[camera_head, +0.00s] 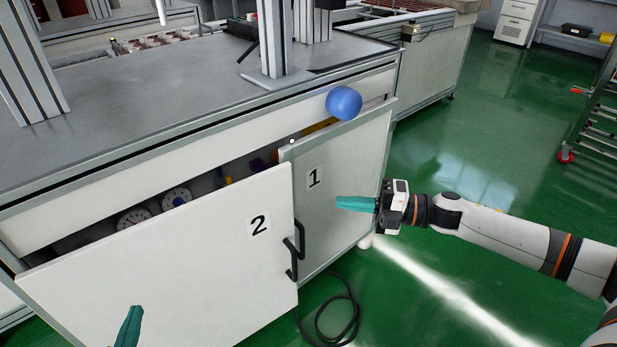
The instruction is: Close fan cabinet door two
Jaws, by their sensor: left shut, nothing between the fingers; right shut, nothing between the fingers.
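Cabinet door two (180,275), a white panel labelled "2", stands ajar, with a gap along its top showing the cabinet inside. Its black handle (291,262) is at its right edge. Door one (335,190), labelled "1", is beside it on the right and also looks ajar. My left gripper (130,322) shows only its teal fingers at the bottom edge, in front of door two's lower part; they are shut and empty. My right gripper (340,203) is shut and empty, its teal fingers pointing left in front of door one. I cannot tell whether either gripper touches a door.
The grey worktop (150,125) lies above the doors. Round dials (176,197) show inside the cabinet. A blue ball (344,103) appears near the top of door one. A black cable (338,318) lies on the green floor below the handles. The floor at right is mostly free.

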